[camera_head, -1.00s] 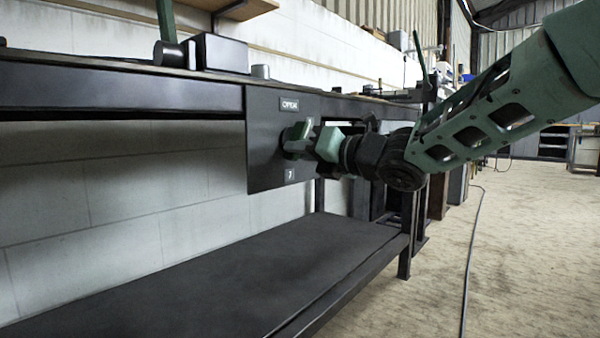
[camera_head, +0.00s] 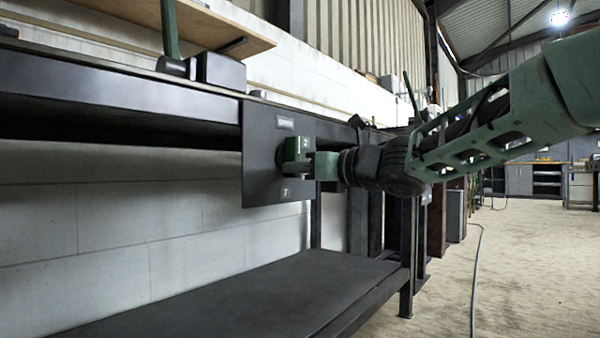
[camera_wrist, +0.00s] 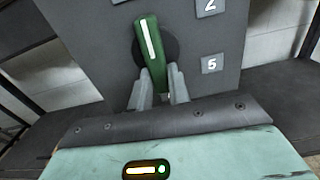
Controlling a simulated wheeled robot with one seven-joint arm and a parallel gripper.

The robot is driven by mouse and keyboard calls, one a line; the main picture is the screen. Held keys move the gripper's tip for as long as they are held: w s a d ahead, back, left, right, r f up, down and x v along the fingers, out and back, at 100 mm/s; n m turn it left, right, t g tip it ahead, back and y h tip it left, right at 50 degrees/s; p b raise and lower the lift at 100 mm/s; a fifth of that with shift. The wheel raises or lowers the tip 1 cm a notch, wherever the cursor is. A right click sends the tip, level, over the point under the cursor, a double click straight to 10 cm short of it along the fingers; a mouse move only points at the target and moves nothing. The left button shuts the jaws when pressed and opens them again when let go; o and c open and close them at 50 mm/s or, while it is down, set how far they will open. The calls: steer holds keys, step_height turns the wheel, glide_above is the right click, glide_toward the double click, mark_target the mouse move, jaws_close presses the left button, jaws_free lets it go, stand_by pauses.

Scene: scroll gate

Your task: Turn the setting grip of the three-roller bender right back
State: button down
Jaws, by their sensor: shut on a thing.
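The setting grip (camera_wrist: 149,48) is a green bar with a white line, on a dark round hub in a dark plate (camera_head: 262,158). In the wrist view it points up, leaning slightly left, with a label "2" to its upper right and a "5" plate lower right. In the head view the grip (camera_head: 293,148) stands near upright on the plate. My gripper (camera_wrist: 158,88) has its two grey fingers on either side of the grip's lower end, shut on it. In the head view my gripper (camera_head: 308,165) reaches the plate from the right and hides part of the hub.
The plate hangs from the front of a dark workbench (camera_head: 120,92). A lower shelf (camera_head: 270,290) runs beneath it. A wooden wall shelf (camera_head: 190,22) is above. The floor (camera_head: 530,270) at the right is open, with a cable (camera_head: 474,280) along it.

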steer(key=shift+f, duration=0.1)
steer(key=c, duration=1.3)
jaws_free()
steer(key=shift+p+v, duration=2.85)
steer(key=shift+v, duration=5.85)
